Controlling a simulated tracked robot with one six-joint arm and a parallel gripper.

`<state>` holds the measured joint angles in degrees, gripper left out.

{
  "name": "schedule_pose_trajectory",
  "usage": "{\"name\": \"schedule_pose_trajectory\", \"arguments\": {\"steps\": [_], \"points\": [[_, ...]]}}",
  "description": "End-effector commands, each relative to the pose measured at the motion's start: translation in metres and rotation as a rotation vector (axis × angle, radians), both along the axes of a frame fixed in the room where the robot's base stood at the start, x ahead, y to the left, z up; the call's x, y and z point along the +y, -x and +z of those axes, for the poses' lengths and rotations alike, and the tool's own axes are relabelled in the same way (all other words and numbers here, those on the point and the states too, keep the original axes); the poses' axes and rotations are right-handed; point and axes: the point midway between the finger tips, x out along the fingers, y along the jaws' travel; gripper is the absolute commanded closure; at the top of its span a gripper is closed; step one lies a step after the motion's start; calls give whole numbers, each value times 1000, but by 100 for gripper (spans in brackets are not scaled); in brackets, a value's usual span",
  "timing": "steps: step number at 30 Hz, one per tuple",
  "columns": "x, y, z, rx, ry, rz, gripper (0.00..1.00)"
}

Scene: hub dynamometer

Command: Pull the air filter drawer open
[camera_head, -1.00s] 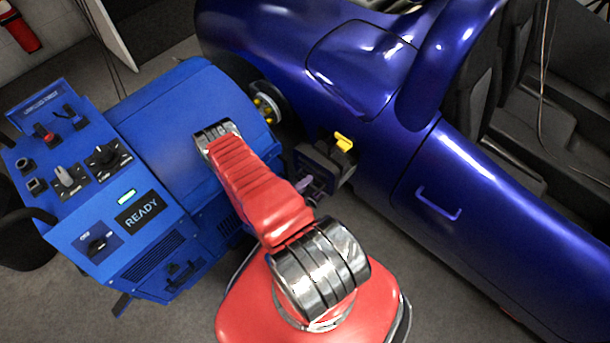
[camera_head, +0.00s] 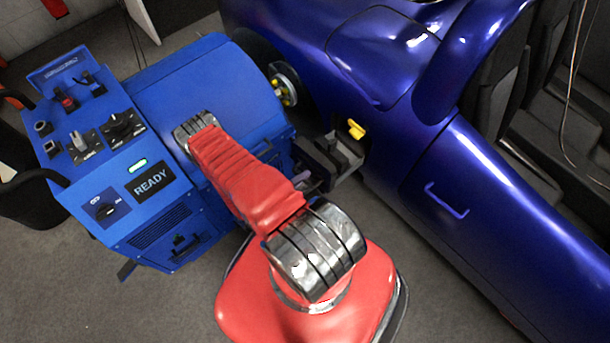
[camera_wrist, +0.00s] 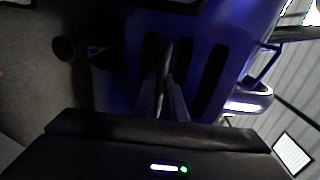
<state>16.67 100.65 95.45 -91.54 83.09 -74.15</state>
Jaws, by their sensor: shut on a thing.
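The blue slotted front (camera_wrist: 205,28), which looks like the air filter drawer, fills the middle of the wrist view. It has several dark upright slots. A thin grey upright bar (camera_wrist: 166,55), seemingly its handle, stands out in front of it. My gripper (camera_wrist: 164,80) has both fingers close together at this bar, shut on it. In the head view my red arm covers that side of the blue dynamometer (camera_head: 225,85), and the gripper cannot be made out. How far the drawer is out cannot be told.
The dynamometer's control panel shows READY (camera_head: 150,180). A hub (camera_head: 284,88) lies between car and machine. Grey floor (camera_head: 70,290) is open at lower left.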

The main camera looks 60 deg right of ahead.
Motion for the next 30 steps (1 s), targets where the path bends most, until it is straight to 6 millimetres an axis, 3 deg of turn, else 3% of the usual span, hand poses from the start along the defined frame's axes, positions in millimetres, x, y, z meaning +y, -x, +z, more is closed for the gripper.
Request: {"name": "schedule_pose_trajectory", "arguments": {"steps": [1,2,9,20,30], "points": [[1,5,-3,5,-10,-5,100],[1,5,-3,5,-10,-5,89],[0,4,-2,3,-7,-6,72],[2,2,-1,1,-5,-6,71],[25,-5,2,1,-4,-4,71]]}}
